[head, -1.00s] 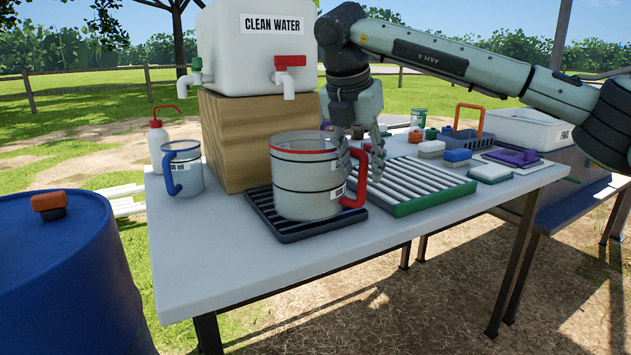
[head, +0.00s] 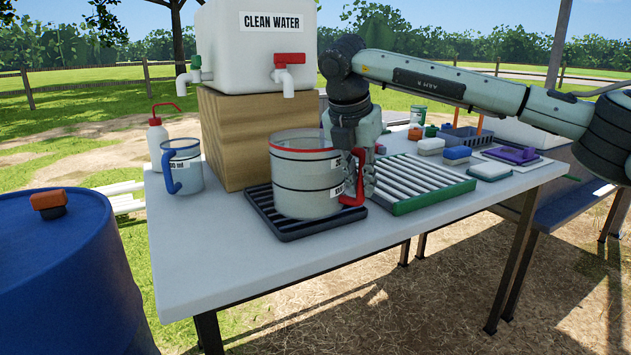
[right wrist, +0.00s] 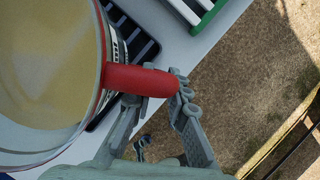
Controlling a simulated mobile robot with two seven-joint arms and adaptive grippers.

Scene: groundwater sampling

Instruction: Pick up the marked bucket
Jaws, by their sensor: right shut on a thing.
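The marked bucket (head: 303,183) is a clear, wide vessel with a red rim, dark bands, a printed label and a red side handle. It stands upright on a dark slatted tray (head: 285,232) at the table's front. My right gripper (head: 362,180) is at the bucket's right side, shut on the red handle (head: 354,194). In the right wrist view, the fingers (right wrist: 160,95) close around the red handle (right wrist: 140,80), and the bucket (right wrist: 45,75) shows yellowish inside. My left gripper is not in view.
A white clean-water tank (head: 265,60) with taps stands on a wooden block (head: 232,140) behind the bucket. A blue-handled jug (head: 182,167) is to the left. A green-edged slatted rack (head: 425,185) lies close on the right. A blue barrel (head: 70,270) stands front left.

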